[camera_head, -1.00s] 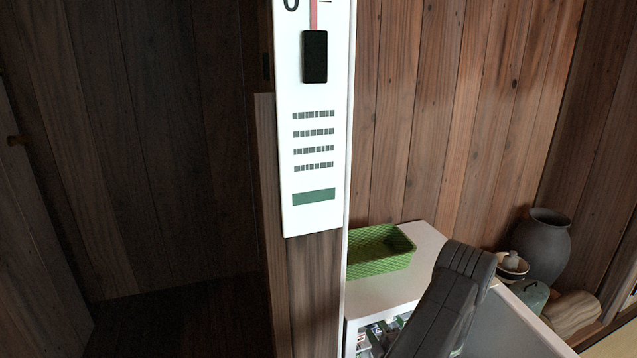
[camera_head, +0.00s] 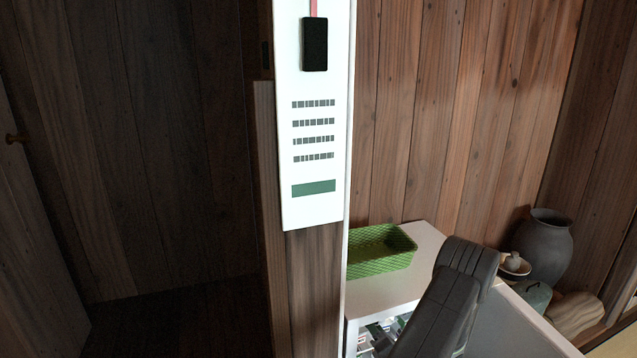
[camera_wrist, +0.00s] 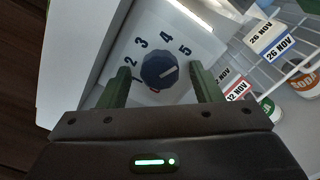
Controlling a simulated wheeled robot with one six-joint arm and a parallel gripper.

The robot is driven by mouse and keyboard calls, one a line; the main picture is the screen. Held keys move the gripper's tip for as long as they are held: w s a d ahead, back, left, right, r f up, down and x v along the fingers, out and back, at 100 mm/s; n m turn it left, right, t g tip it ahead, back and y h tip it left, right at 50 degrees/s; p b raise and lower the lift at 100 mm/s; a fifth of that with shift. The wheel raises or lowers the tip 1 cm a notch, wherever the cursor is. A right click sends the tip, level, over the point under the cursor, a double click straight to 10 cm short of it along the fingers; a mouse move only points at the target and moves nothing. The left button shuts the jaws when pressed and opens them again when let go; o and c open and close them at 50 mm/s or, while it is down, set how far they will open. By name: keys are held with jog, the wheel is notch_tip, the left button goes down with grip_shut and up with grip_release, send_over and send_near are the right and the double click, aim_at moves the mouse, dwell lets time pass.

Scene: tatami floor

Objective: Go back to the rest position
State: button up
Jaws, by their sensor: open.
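My gripper (camera_wrist: 160,88) shows in the wrist view with its two green fingers apart and nothing held between them. A dark round dial (camera_wrist: 159,70) on a pale panel marked with numbers 1 to 5 shows between and beyond the fingers. I cannot tell whether the fingers touch the panel. In the head view my dark arm link rises at the lower right, and the gripper itself is out of sight there.
A green basket (camera_head: 381,251) sits on a white cabinet (camera_head: 424,243). A dark vase (camera_head: 544,246) stands at the right. A white sign (camera_head: 313,148) hangs on a post.

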jog(key=shift+n+b, duration=0.45)
jog(key=shift+n, duration=1.55)
